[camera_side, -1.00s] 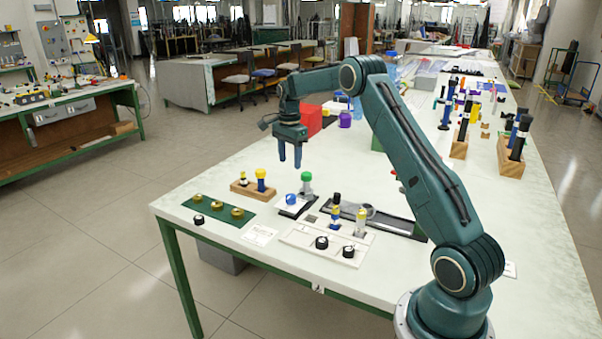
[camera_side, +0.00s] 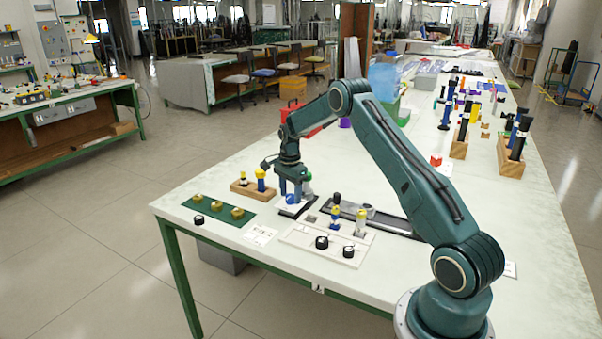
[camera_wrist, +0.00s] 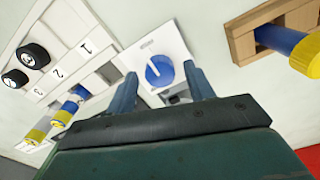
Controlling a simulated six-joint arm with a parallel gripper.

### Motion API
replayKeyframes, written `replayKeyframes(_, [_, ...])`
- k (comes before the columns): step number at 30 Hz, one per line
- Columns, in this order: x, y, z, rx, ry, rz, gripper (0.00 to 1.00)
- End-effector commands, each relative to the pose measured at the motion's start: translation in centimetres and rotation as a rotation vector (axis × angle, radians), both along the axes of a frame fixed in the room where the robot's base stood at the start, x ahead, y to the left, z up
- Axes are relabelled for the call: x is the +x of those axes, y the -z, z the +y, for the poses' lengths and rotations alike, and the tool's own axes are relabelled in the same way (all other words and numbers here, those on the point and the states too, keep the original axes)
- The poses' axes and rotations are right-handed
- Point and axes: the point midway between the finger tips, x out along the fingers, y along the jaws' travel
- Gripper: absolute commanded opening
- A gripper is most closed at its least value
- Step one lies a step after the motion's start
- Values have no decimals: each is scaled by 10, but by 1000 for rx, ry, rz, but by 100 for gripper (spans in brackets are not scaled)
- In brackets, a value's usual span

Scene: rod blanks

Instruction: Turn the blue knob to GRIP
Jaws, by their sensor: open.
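The blue knob (camera_wrist: 159,71) is round with a white pointer line and sits on a pale plate (camera_wrist: 148,47) in the wrist view. In the side view the knob (camera_side: 291,199) is partly hidden by my fingers. My gripper (camera_side: 291,197) is low over the plate, pointing down. In the wrist view my gripper (camera_wrist: 160,85) is open, with one blue finger to either side of the knob and gaps between. The lettering on the plate is too small to read, so I cannot tell which mark the pointer faces.
A wooden block (camera_side: 244,190) with yellow-topped rods stands close on the left. A white numbered tray (camera_side: 300,239) with black knobs lies in front. A green strip (camera_side: 217,211) with brass pieces is at the left.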

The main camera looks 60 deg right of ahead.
Motion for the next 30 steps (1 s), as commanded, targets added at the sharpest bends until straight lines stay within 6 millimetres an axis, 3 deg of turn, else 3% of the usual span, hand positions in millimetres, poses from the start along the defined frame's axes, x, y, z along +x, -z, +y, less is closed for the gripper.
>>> replayKeyframes(12, [0,6,0,0,0,1,53])
replayKeyframes(19, [0,6,0,0,0,0,8])
replayKeyframes(30, [0,6,0,0,-34,1,8])
